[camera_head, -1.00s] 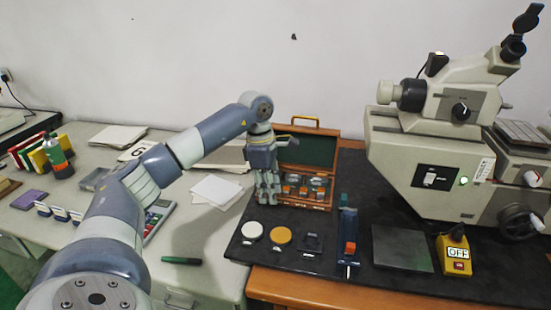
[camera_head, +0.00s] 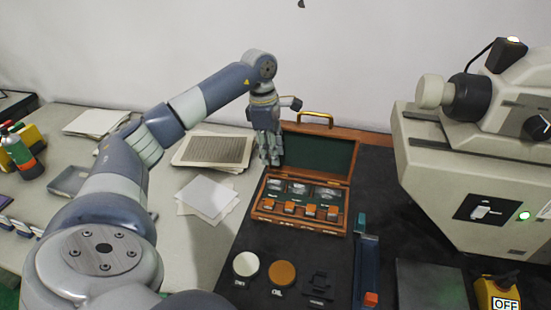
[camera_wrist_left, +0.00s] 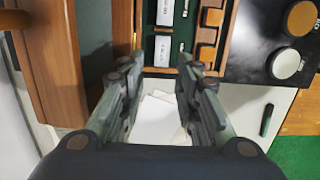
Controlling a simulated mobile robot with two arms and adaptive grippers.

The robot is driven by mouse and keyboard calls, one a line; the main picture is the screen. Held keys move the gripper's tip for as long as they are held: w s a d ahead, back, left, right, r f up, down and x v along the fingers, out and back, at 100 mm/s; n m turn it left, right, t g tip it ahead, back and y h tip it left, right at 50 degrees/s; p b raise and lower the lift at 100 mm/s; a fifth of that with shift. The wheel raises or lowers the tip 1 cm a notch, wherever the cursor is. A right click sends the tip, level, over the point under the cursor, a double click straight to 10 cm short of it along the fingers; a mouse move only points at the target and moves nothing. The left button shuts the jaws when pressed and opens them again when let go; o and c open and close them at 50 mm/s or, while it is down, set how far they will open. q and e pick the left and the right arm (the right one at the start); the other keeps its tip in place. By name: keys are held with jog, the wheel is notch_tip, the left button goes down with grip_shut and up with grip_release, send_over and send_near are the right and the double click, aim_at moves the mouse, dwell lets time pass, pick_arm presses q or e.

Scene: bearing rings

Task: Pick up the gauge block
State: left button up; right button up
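Silver-grey gauge blocks (camera_head: 299,189) with pale labels lie in a row in an open wooden case (camera_head: 262,216). In the left wrist view, two labelled blocks show, one at the top (camera_wrist_left: 165,12) and one lower (camera_wrist_left: 163,50). I cannot tell which one the task means. My left gripper (camera_head: 269,158) hangs at the left edge of the case's raised lid, apart from the blocks. In the left wrist view its fingers (camera_wrist_left: 160,72) are spread with nothing between them. My right gripper is not in view.
Several orange-brown pieces (camera_head: 310,210) stand along the case's front. The raised green-lined lid (camera_head: 318,152) is close to my left gripper. A white disc (camera_head: 246,264), an orange disc (camera_head: 282,273) and a blue tool (camera_head: 366,265) lie on the dark mat. A large machine (camera_head: 440,170) stands right.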

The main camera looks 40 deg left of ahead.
pick_arm(q)
jog(key=b, duration=0.3)
send_over(275, 182)
jog(key=f, duration=0.4)
jog(key=shift+a+f, duration=0.2)
jog(key=shift+f, duration=0.1)
jog(key=shift+w+f+b, duration=0.1)
jog(key=shift+f+b, duration=0.15)
jog(key=shift+b, duration=0.05)
jog(key=shift+f+b, duration=0.5)
jog(key=shift+b, duration=0.05)
notch_tip(275, 182, down, 3)
jog(key=b, duration=0.2)
jog(key=shift+b, duration=0.4)
jog(key=shift+d+f+b, duration=0.1)
jog(key=shift+f+b, duration=0.25)
jog(key=shift+f, duration=0.15)
jog(key=shift+r, duration=0.1)
jog(key=shift+c, duration=0.5)
